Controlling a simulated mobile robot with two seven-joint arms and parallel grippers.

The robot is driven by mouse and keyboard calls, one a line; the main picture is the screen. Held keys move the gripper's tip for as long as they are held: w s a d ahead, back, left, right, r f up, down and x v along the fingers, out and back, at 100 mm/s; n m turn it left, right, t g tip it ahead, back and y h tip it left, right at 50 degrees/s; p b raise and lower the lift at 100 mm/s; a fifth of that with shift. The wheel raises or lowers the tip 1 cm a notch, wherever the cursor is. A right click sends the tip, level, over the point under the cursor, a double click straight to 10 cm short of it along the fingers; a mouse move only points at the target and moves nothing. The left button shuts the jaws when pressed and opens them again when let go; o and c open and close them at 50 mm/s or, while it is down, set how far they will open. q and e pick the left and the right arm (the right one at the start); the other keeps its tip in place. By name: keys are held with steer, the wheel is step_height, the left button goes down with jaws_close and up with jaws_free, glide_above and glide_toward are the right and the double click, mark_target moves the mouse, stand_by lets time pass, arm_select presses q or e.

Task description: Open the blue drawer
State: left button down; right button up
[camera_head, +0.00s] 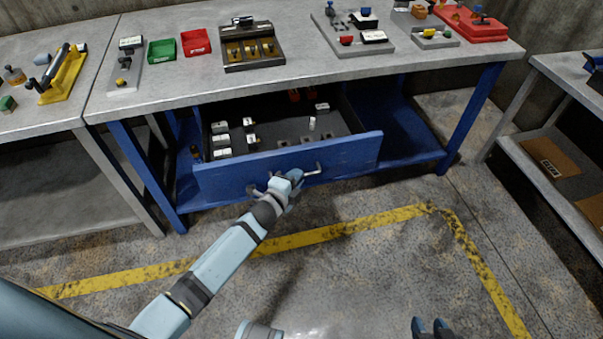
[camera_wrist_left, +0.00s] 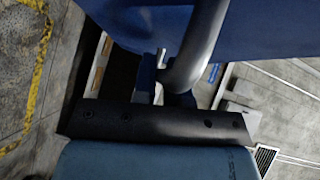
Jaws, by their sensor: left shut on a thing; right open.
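The blue drawer (camera_head: 345,153) under the middle workbench is pulled out, and its inside with small parts shows behind the front panel. A grey bar handle (camera_head: 312,171) runs across the drawer front. My left gripper (camera_head: 291,181) is at the middle of this handle and shut on it. The left wrist view shows the handle (camera_wrist_left: 203,45) close up at the fingers, with the blue drawer front (camera_wrist_left: 270,28) beside it. The fingertips are partly hidden. My right gripper (camera_head: 430,325) is open and empty at the bottom edge, over the floor, away from the drawer.
The workbench top (camera_head: 300,77) holds a green bin (camera_head: 162,51), a red bin (camera_head: 196,42) and several trays of parts. A grey shelf table (camera_head: 570,85) stands at the right. The floor before the drawer, with a yellow line (camera_head: 340,229), is clear except for my arm.

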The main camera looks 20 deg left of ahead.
arm_select(q)
steer(key=shift+s+d, duration=0.2)
steer(key=shift+s, duration=0.2)
arm_select(e)
steer(key=shift+s+d+f, duration=0.15)
steer(key=shift+d, duration=0.35)
steer(key=shift+a, duration=0.15)
arm_select(q)
steer(key=c, duration=1.2)
jaws_free()
steer(key=shift+o, duration=0.2)
arm_select(e)
steer(key=shift+r, duration=0.25)
arm_select(q)
steer(key=v, duration=1.3)
steer(key=shift+s+p, duration=0.35)
steer(key=shift+s, duration=0.05)
